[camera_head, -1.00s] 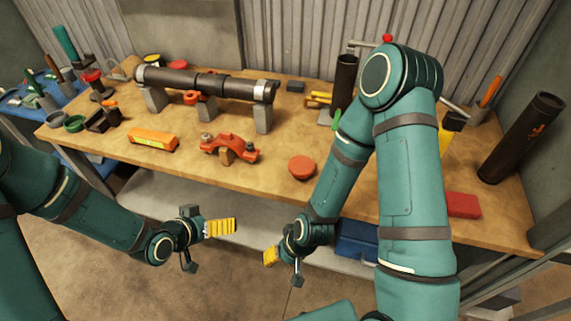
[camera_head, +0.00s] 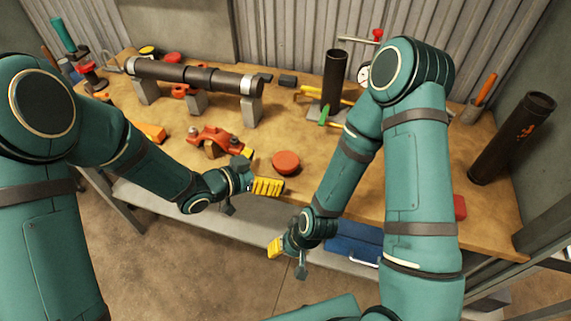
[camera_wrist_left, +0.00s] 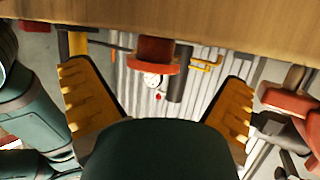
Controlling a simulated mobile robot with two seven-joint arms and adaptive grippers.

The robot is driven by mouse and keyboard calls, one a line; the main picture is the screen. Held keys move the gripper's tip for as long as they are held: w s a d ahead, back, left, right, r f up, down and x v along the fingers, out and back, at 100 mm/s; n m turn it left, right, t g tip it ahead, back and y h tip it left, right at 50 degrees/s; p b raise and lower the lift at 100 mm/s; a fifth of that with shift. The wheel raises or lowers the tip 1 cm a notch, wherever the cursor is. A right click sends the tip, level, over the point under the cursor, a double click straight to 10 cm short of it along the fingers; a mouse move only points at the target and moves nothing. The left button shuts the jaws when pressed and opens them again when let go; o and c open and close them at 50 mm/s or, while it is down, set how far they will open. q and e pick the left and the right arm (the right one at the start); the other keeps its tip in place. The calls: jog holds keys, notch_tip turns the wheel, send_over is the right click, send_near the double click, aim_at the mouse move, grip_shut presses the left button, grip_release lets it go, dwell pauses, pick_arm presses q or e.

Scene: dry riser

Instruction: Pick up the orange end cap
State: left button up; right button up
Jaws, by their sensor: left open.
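The orange end cap (camera_head: 286,162), a round red-orange disc, lies on the wooden bench near its front edge. In the left wrist view, which looks upside down, the end cap (camera_wrist_left: 153,60) shows between the two yellow fingers, farther out than they are. My left gripper (camera_head: 275,187) is open and empty, just in front of the cap at the bench edge and apart from it. My right gripper (camera_head: 275,247) is low in front of the bench; its finger gap is not clear.
A red-orange clamp (camera_head: 217,140) lies left of the cap. A dark pipe (camera_head: 195,77) rests on supports behind. An upright dark tube (camera_head: 333,78) stands at the back. My right arm is close on the right.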

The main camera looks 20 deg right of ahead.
aim_at(285, 163)
pick_arm(q)
jog(key=shift+s+r+b+x, duration=0.15)
jog(key=shift+b+x, duration=0.1)
jog(key=shift+x, duration=1.2)
jog(key=shift+s+r+b+x, duration=0.1)
jog(key=shift+r+b+x, duration=0.1)
jog(key=shift+x, duration=1.2)
jog(key=shift+d+f, duration=0.1)
jog(key=shift+d, duration=0.1)
jog(key=c, duration=1.3)
